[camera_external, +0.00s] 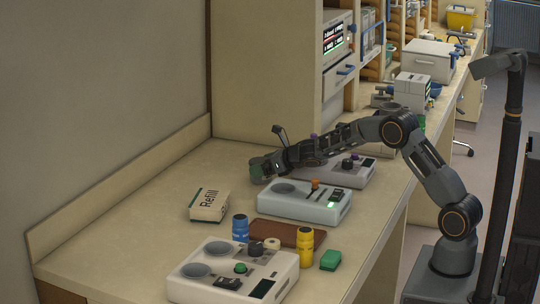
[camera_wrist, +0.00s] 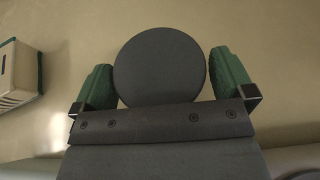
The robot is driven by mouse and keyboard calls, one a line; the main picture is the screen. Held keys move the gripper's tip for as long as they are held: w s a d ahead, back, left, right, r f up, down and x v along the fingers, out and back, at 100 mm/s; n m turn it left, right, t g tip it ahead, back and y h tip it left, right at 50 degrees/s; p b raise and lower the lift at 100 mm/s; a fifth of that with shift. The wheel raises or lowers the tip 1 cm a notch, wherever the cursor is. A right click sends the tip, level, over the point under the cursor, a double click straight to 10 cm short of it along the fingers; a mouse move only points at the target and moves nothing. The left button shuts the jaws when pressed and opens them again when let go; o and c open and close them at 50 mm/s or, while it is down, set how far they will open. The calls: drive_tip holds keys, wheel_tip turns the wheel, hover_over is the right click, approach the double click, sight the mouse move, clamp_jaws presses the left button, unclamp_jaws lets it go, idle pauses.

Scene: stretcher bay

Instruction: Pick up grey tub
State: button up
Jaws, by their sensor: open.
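The grey tub (camera_wrist: 160,62) shows in the wrist view as a dark grey round top, seen from above, with its lower edge hidden behind my gripper's palm. My gripper (camera_wrist: 162,72) has its two green fingers on either side of the tub, very close to its sides. The jaws are open; I cannot tell whether either finger touches the tub. In the external view my gripper (camera_external: 263,167) is low over the far part of the bench, and the tub cannot be made out clearly there.
A white Refill box (camera_external: 209,205) stands left of my gripper; a box edge also shows in the wrist view (camera_wrist: 18,75). A pale device (camera_external: 305,205) with a round well is close on the near side, another grey device (camera_external: 350,172) to the right. The bench (camera_external: 150,220) is clear at left.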

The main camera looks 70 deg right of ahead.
drive_tip(key=c, duration=0.7)
drive_tip(key=shift+c, duration=0.6)
drive_tip(key=shift+r, duration=0.15)
